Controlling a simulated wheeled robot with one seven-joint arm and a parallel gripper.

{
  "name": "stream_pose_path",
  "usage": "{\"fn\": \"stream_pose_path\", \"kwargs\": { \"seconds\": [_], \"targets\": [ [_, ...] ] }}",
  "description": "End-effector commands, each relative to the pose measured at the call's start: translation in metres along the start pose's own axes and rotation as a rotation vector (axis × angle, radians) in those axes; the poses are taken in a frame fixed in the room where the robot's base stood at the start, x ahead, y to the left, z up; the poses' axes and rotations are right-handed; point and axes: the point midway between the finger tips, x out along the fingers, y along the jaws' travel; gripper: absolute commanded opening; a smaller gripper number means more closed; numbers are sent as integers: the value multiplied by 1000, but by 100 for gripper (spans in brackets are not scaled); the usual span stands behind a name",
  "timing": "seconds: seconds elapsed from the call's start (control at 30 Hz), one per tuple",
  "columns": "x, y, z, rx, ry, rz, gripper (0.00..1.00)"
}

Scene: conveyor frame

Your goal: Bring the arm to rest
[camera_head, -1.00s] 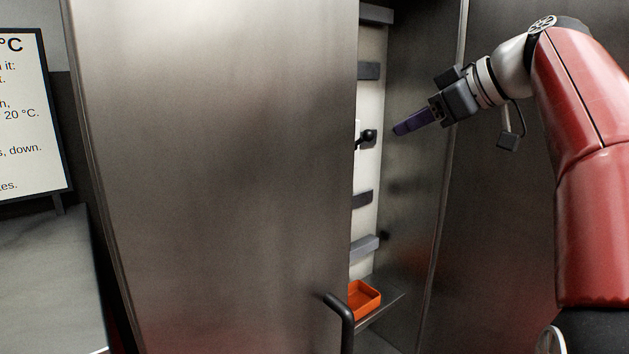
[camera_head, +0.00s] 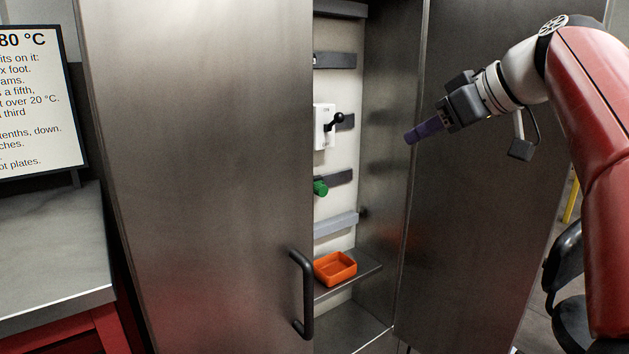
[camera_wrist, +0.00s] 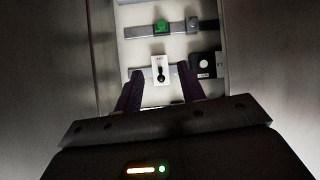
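My gripper (camera_head: 410,137) is held out in front of the open cabinet, on the right side of its opening, with dark purple fingers pointing left and down. In the wrist view its two fingers (camera_wrist: 161,76) stand apart with nothing between them. Between them, further off, shows a white switch box with a black lever (camera_wrist: 160,71). The same box (camera_head: 321,127) is on the cabinet's back panel in the head view, apart from my fingers. My red arm reaches in from the right.
A steel cabinet door (camera_head: 200,170) with a black handle (camera_head: 306,295) covers the left. Inside are dark rails, a green part (camera_head: 320,188) and an orange tray (camera_head: 336,280) on a low shelf (camera_head: 365,276). A sign (camera_head: 35,110) stands on a grey counter (camera_head: 50,250).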

Motion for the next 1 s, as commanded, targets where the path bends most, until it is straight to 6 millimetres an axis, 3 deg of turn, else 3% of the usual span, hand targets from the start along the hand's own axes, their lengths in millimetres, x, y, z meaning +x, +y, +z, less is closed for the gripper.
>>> {"fn": "stream_pose_path", "kwargs": {
  "seconds": [0.17, 0.37, 0.47, 0.6, 0.8, 0.9, 1.0],
  "targets": [
    [10, -23, 23, 104, -66, 21, 40],
    [24, -59, 69, 257, -172, 72, 40],
    [32, -86, 108, 352, -246, 120, 40],
    [41, -131, 182, 475, -353, 218, 40],
    [48, -179, 283, 575, -448, 353, 40],
    [51, -192, 317, 594, -468, 398, 40],
    [52, -199, 336, 605, -476, 422, 40]
  ]
}}
